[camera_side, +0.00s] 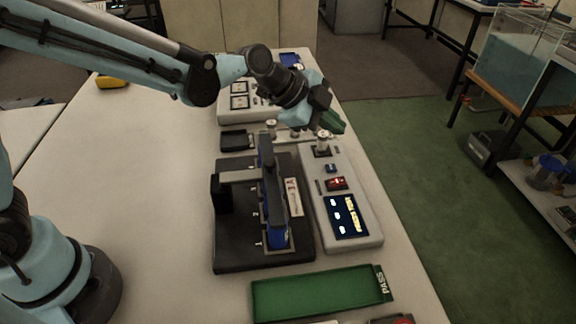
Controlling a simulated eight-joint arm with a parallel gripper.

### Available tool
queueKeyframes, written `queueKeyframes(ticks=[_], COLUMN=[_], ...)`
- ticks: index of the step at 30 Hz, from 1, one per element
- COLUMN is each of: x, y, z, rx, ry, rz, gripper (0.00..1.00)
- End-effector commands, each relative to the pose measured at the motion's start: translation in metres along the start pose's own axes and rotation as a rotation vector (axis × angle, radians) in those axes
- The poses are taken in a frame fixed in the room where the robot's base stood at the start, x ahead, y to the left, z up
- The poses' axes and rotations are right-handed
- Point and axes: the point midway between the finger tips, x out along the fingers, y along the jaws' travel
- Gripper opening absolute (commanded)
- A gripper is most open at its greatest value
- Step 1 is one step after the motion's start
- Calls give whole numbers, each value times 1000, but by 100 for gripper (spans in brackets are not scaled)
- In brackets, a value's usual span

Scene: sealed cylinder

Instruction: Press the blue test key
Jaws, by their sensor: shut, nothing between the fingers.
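The blue test key (331,168) is a small blue square on a pale grey panel (322,222). It sits between a short metal cylinder (323,143) on a dark base and a small red display (336,184). My gripper (338,126) is shut and empty. In the picture it is above the key, near the top of the cylinder, and apart from the key. Whether it touches the cylinder I cannot tell. A lit dark-blue screen (346,221) fills the near end of the panel.
A green tray (284,297) marked PASS lies in front. Another pale device (230,113) stands behind. The table's left side is mostly clear; its right edge runs close beside the panel.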

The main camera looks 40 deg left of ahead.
Motion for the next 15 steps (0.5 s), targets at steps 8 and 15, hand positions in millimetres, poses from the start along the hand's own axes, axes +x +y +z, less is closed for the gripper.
queueKeyframes(ticks=[8, 15], x=[26, 44], y=[19, 32], z=[19, 32], rx=[-1, -1], ry=[0, 0], rz=[0, 0], gripper=[0, 0])
